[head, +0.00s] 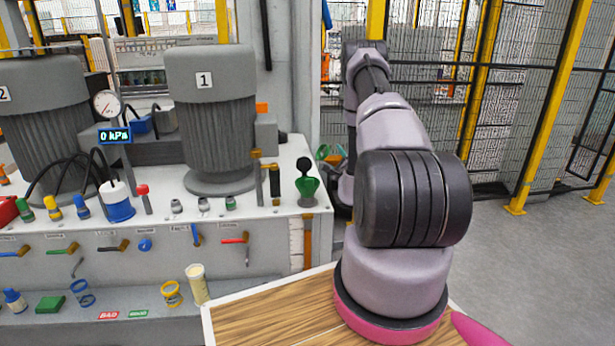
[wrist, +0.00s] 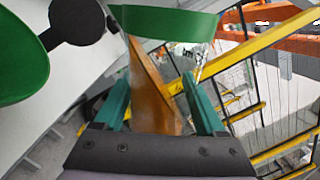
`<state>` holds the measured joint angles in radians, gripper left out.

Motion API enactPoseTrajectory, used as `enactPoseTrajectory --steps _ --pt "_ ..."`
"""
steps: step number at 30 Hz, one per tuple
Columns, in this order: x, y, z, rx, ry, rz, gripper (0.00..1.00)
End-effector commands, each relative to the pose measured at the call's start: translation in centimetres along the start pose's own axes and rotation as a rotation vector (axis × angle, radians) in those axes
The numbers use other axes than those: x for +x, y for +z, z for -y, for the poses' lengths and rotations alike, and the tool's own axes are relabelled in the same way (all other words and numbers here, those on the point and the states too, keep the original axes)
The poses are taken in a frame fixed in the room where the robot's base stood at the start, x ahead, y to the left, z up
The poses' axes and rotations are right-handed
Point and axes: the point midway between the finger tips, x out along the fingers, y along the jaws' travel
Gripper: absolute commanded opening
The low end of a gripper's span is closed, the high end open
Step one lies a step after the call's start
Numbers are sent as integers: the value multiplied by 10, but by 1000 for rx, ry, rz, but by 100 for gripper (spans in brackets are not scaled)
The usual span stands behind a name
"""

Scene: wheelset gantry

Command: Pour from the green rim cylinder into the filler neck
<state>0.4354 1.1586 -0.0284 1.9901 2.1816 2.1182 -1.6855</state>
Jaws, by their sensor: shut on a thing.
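The filler neck (head: 306,190) is a green funnel shape with a black round piece above it, at the right end of the machine top. In the wrist view its green body (wrist: 20,60) and the black piece (wrist: 76,20) are close at the upper left. My gripper (wrist: 160,78) has teal fingers shut on the green rim cylinder (wrist: 165,21), a clear vessel with a wide green rim and dark markings. A slanted amber shape shows inside or through it; I cannot tell which. In the head view my gripper (head: 331,154) is small, just right of the neck, partly hidden by my arm.
Motor 1 (head: 212,115) stands left of the neck, with a brown-handled valve (head: 274,180) between. A wood-topped table (head: 270,312) is in front. Yellow-post fencing (head: 545,110) stands right.

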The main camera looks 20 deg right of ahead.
Motion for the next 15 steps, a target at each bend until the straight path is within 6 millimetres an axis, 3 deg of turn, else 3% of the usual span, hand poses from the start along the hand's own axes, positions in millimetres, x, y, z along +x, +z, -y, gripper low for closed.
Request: enactPoseTrajectory --steps 15 --pt "1 2 3 -31 -1 5 0"
